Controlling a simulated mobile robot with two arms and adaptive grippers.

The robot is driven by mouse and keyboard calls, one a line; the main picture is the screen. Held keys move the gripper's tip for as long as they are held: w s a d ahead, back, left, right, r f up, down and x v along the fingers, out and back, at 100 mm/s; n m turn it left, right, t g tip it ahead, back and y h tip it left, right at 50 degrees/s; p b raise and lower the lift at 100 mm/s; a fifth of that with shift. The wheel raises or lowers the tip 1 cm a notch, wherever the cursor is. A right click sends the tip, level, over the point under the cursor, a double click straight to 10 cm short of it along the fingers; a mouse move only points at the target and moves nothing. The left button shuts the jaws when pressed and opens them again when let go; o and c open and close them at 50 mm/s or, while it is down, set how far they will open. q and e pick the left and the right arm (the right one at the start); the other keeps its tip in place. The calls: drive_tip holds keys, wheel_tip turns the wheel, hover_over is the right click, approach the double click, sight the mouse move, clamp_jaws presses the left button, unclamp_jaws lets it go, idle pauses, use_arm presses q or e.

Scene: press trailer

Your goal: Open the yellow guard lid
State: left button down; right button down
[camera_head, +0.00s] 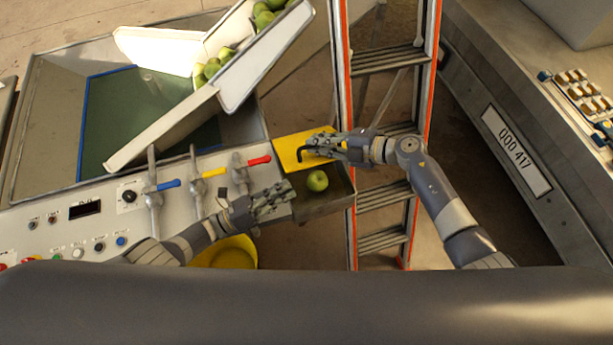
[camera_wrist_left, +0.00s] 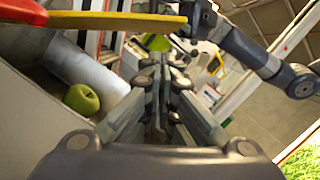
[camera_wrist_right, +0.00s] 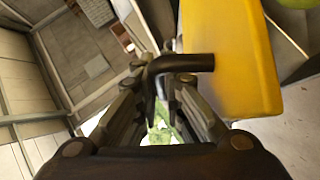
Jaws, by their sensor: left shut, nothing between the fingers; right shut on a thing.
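The yellow guard lid (camera_head: 289,150) sits on a grey box (camera_head: 336,195) at the right end of the control panel. In the right wrist view the lid (camera_wrist_right: 228,85) fills the upper right, with its black bent handle (camera_wrist_right: 190,63). My right gripper (camera_head: 310,149) is shut on the black handle at the lid's right side. A green apple (camera_head: 317,181) shows in the box below the lid; it also shows in the left wrist view (camera_wrist_left: 81,99). My left gripper (camera_head: 289,192) is shut and empty, left of the apple and over the panel's edge.
Levers with blue (camera_head: 168,185), yellow (camera_head: 214,173) and red (camera_head: 258,161) handles stand on the panel (camera_head: 95,222). A yellow bowl (camera_head: 228,254) lies below my left arm. A chute (camera_head: 262,58) holds several apples above.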

use_arm(q)
drive_tip(key=x, duration=0.9)
drive_tip(key=shift+w+d, duration=0.25)
drive_tip(key=shift+d, duration=0.05)
drive_tip(key=shift+r, duration=0.2)
